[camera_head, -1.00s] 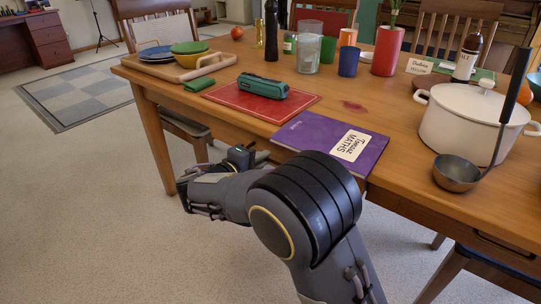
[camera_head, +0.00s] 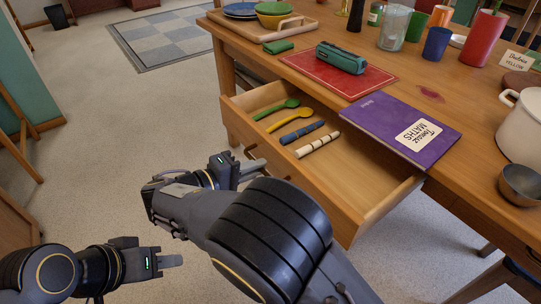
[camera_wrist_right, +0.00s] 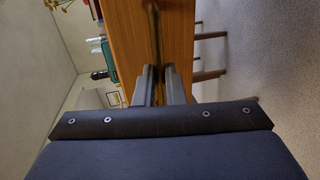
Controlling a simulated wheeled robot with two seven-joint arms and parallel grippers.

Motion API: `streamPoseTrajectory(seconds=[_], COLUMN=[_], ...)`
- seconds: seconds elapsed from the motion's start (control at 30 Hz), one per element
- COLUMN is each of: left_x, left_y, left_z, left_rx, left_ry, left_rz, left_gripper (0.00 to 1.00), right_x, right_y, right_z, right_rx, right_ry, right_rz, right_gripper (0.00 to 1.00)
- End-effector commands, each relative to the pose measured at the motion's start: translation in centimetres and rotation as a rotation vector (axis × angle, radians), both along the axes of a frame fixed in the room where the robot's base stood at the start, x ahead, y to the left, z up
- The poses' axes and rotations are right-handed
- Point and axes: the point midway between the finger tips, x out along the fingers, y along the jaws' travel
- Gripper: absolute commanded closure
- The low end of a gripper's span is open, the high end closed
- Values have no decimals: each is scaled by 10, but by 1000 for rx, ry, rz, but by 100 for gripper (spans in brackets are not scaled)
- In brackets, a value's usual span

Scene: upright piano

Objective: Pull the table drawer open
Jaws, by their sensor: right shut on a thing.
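The wooden table drawer (camera_head: 352,170) stands pulled well out from under the tabletop in the head view. Inside lie a green spoon (camera_head: 277,109), a yellow spoon (camera_head: 290,120), a blue rolled item (camera_head: 302,132) and a cream banded roll (camera_head: 318,145). My right gripper (camera_head: 252,166) is at the drawer front, shut on its dark handle. In the right wrist view, the fingers (camera_wrist_right: 162,86) close at the dark handle bar (camera_wrist_right: 155,35) against the wood. My left gripper (camera_head: 172,262) is empty, low at the left, apart from the drawer; its finger gap is hidden.
The wooden table (camera_head: 440,107) carries a purple maths book (camera_head: 385,118), a red mat (camera_head: 310,68) with a green case (camera_head: 341,57), cups, a white pot (camera_head: 522,130) and a tray (camera_head: 262,32). Chairs stand around it.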

Motion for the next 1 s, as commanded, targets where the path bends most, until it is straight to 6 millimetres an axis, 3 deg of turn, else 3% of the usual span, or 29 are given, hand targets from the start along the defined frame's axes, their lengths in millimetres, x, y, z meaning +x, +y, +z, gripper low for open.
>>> streamPoseTrajectory(seconds=[0.57,0.6,0.73,1.0], left_x=[0,0,0,0], left_y=[0,0,0,0], left_z=[3,3,3,3], left_rx=[0,0,0,0], left_ry=[0,0,0,0], left_rz=[0,0,0,0], left_gripper=[64,64,64,64], right_x=[-8,-8,-8,-8], right_y=[10,10,10,10], right_z=[-1,-1,-1,0], right_rx=[0,0,0,1], right_ry=[3,3,2,1], right_rz=[-3,-3,-2,-1], right_gripper=[100,86,70,70])
